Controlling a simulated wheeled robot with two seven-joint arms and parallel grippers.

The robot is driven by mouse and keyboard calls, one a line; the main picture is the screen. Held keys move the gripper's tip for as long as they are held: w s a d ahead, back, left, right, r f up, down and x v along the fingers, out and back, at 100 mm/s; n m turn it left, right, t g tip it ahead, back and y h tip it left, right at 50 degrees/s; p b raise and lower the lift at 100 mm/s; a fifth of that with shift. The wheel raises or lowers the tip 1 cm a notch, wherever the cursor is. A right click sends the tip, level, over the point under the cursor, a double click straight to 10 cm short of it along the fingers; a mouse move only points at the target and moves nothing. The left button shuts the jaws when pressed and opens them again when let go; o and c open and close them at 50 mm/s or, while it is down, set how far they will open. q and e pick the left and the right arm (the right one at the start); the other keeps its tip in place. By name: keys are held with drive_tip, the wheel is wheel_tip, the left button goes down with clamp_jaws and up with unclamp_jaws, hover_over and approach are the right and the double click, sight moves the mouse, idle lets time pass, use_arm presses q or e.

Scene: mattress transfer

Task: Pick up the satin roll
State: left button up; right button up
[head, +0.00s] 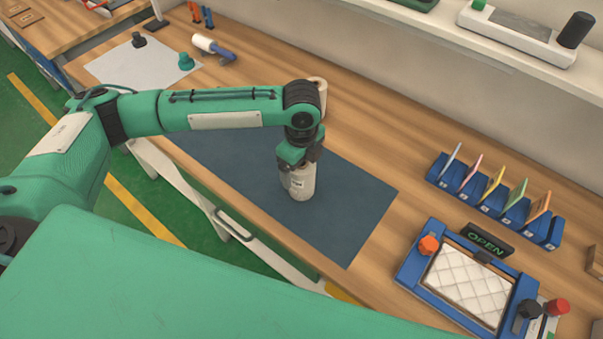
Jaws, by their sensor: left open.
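A whitish cylinder (301,186) with small dark print stands upright on the dark blue mat (350,208). A cream roll (322,86) shows partly behind my left arm, its lower part hidden. I cannot tell for sure which of the two is the satin roll. My left gripper (299,163) points down at the top of the printed cylinder and is open. Its fingers overlap the cylinder's upper part in the head view; whether they touch it cannot be told. My right gripper is not in view.
A blue rack (549,233) with several coloured cards stands at the right. In front of it is a blue-framed tray (410,266) with a quilted white pad and an OPEN sign (487,240). A lint roller (205,43) and a green knob (186,61) lie at the far left.

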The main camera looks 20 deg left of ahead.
use_arm(q)
drive_tip(key=shift+f, duration=0.85)
drive_tip(key=c, duration=1.3)
